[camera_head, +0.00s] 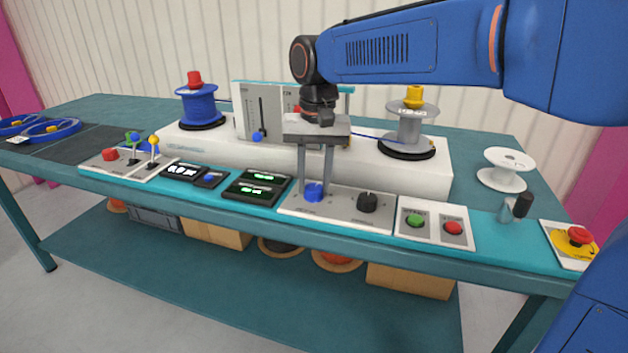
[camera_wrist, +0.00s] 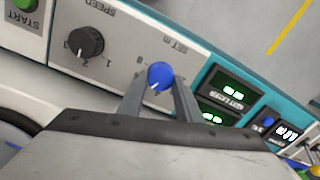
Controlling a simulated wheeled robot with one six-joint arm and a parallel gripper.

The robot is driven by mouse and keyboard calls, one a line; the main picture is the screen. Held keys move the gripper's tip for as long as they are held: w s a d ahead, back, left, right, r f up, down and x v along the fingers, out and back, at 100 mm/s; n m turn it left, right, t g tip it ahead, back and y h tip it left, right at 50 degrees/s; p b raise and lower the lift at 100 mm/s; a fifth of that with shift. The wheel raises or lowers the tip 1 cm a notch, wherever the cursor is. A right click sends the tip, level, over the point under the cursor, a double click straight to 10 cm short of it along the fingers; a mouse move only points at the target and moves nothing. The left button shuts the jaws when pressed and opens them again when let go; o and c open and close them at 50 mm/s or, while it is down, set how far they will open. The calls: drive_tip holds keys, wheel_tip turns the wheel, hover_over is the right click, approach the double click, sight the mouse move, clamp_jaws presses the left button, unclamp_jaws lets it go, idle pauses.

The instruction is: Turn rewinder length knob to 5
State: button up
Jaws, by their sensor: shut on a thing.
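A blue knob (camera_head: 314,190) sits on the left of a light panel (camera_head: 345,219) at the front of the bench. In the wrist view the blue knob (camera_wrist: 160,76) shows a pale pointer mark near its lower left. The digit 8 shows beside it; its other digits are hidden or too small to read. My gripper (camera_head: 314,186) points straight down over the panel. Its two fingers (camera_wrist: 158,90) stand on either side of the blue knob and are shut on it.
A black speed knob (camera_head: 367,203) is just right on the same panel. Green (camera_head: 416,220) and red (camera_head: 453,227) buttons are farther right. Dark displays (camera_head: 257,187) are left. A white machine base with a blue reel (camera_head: 199,104) and a grey reel (camera_head: 411,125) stands behind.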

sight(317, 186)
drive_tip(key=o, duration=1)
drive_tip(key=shift+o, duration=0.2)
wheel_tip(317, 186, up, 17)
drive_tip(key=shift+d+r, duration=0.2)
drive_tip(key=shift+d, duration=0.15)
